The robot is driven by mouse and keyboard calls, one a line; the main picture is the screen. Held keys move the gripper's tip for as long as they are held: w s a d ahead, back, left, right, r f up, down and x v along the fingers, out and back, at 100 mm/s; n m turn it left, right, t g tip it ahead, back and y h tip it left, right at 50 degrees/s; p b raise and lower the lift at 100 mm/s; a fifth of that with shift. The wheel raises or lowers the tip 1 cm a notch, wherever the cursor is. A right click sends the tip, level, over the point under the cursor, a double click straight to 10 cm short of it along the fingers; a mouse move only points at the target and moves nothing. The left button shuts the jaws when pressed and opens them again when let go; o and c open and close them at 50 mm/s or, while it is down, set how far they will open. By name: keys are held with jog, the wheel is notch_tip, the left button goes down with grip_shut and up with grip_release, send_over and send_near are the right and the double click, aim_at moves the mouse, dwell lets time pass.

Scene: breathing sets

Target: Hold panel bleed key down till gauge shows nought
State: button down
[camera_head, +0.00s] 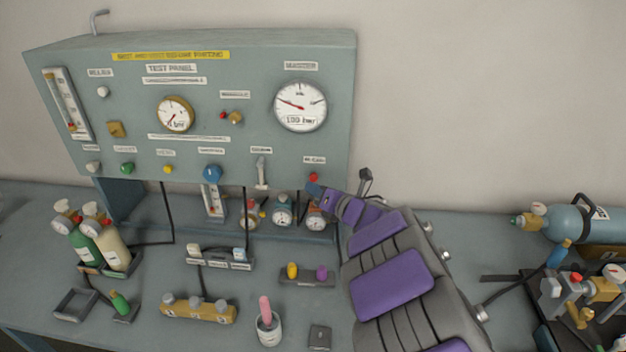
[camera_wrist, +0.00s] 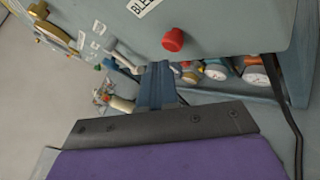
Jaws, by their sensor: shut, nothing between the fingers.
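The bleed key is a red knob (camera_head: 313,177) under a "BLEED" label at the lower right of the grey-green test panel (camera_head: 240,70). It also shows in the wrist view as a red button (camera_wrist: 173,40). My gripper (camera_head: 314,189) is shut and empty, its blue fingertips just below the key in the head view. In the wrist view my gripper (camera_wrist: 157,70) shows a gap to the key. The large white gauge (camera_head: 300,105) reads off nought as far as I can tell, its red needle pointing left and slightly up. A smaller brass-rimmed gauge (camera_head: 175,114) is at the panel's middle.
Several small gauges (camera_head: 282,215) stand below the panel's lower edge. A black hose (camera_wrist: 280,110) hangs right of my gripper in the wrist view. Green and cream bottles (camera_head: 100,243) stand at left. A blue-grey cylinder (camera_head: 575,222) lies at right.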

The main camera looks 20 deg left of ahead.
jog(key=shift+w, duration=0.1)
jog(key=shift+w+r, duration=0.15)
jog(key=shift+w, duration=0.1)
dwell(0.3)
jog(key=shift+w+a, duration=0.15)
jog(key=shift+w, duration=0.4)
dwell(2.0)
jog(key=shift+s+b, duration=0.15)
jog(key=shift+b, duration=0.2)
dwell(2.8)
jog(key=shift+s+d+b, duration=0.2)
jog(key=shift+s+b, duration=0.35)
jog(key=shift+s, duration=0.25)
jog(key=shift+s+d+b, duration=0.2)
jog(key=shift+s+b, duration=0.3)
jog(key=shift+s, duration=0.3)
jog(key=shift+s+d+b, duration=0.2)
jog(key=shift+s+b, duration=0.3)
jog(key=shift+s, duration=0.35)
jog(key=shift+s+d+b, duration=0.2)
jog(key=shift+s+b, duration=0.3)
jog(key=shift+s, duration=0.3)
